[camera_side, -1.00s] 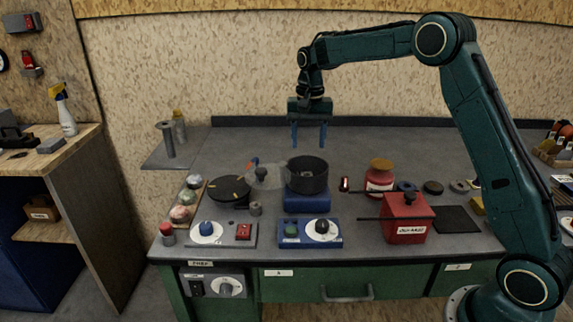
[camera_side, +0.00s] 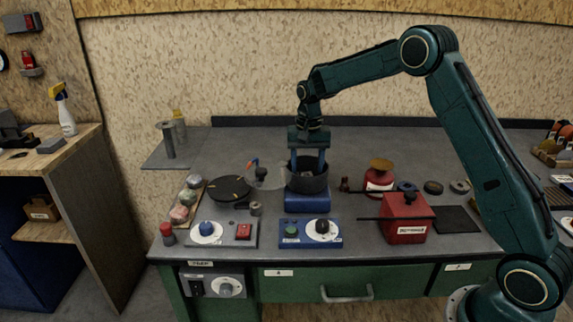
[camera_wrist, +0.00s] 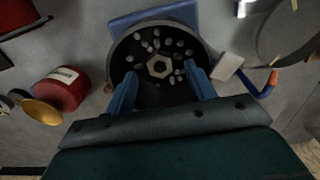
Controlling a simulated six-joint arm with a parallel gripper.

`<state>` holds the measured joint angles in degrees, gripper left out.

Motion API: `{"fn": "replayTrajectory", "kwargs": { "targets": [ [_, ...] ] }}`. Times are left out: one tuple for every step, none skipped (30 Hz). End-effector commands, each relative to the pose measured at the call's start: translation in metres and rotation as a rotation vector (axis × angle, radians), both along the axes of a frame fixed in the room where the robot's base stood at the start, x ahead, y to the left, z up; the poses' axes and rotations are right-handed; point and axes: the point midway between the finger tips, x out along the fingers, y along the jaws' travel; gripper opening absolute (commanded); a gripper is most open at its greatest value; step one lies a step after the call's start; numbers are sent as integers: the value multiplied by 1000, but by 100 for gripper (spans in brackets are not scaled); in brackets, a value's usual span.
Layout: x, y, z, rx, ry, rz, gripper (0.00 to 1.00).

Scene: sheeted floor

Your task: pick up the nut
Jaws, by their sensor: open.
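The nut (camera_wrist: 160,66) is a pale hexagonal ring lying in the dark round pot (camera_wrist: 116,72), with several small pale pieces around it. In the side view the pot (camera_side: 307,183) stands on a blue block (camera_side: 307,201), and its wall hides most of the inside. My gripper (camera_wrist: 166,76) is open, its two blue fingers reaching down into the pot. In the wrist view the fingertips stand to the left and right of the nut, apart from it. In the side view my gripper (camera_side: 308,168) is directly over the pot, with the fingertips hidden.
A red canister (camera_side: 379,180) and a red box with a handle (camera_side: 405,218) stand right of the pot. A black pan (camera_side: 230,188) and a clear container (camera_side: 265,176) are at its left. Control boxes (camera_side: 310,233) sit in front. The bench behind is clear.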

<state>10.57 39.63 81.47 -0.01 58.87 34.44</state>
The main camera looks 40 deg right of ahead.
Motion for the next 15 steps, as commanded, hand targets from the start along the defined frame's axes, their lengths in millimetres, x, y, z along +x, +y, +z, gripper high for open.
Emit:
{"fn": "replayTrajectory", "kwargs": {
  "targets": [
    [-1, 0, -7, 1, 4, 0, 55],
    [-1, 0, -10, 1, 4, 0, 55],
    [-1, 0, -14, 1, 2, 0, 55],
    [-1, 0, -17, 1, 2, 0, 55],
    [-1, 0, -19, 1, 2, 0, 55],
    [-1, 0, -21, 1, 2, 0, 55],
    [0, 0, -22, 0, 1, 0, 55],
    [0, 0, -23, 0, 1, 0, 55],
    [0, 0, -24, 0, 0, 0, 55],
    [0, 0, -24, 0, 0, 0, 55],
    [0, 0, -24, 0, 0, 0, 55],
    [0, 0, -24, 0, 0, 0, 55],
    [0, 0, -24, 0, 0, 0, 55],
    [0, 0, -24, 0, 0, 0, 55],
    [0, 0, -24, 0, 0, 0, 55]
  ]
}}
